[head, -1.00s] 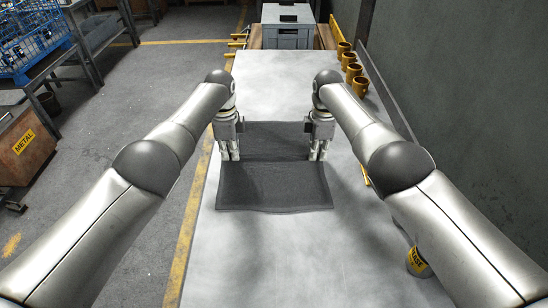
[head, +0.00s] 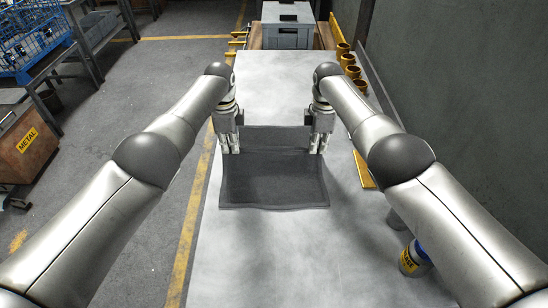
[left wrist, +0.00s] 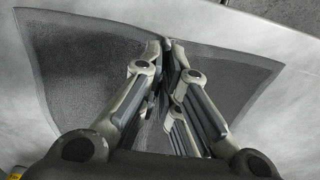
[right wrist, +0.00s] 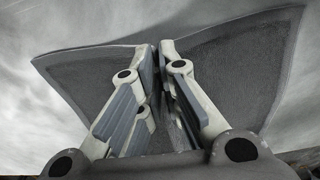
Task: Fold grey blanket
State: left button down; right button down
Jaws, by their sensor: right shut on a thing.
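The grey blanket (head: 272,182) lies on the pale table, with a wide near panel and a narrower strip of cloth (head: 275,135) behind it. A raised ridge between them runs from one gripper to the other. My left gripper (head: 231,151) is at the ridge's left end, fingers pointing down. In the left wrist view its fingertips (left wrist: 167,45) meet on gathered cloth. My right gripper (head: 318,150) is at the ridge's right end. In the right wrist view its fingertips (right wrist: 158,48) are closed on pinched cloth, which spreads out on both sides.
The pale table (head: 270,260) is clear in front of the blanket and behind it. Several brass cups (head: 347,59) line the right edge. A yellow-labelled can (head: 413,260) stands near my right arm. A grey box (head: 287,35) is beyond the far end. A wall closes off the right.

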pick_arm(q)
jog(key=shift+r, duration=0.1)
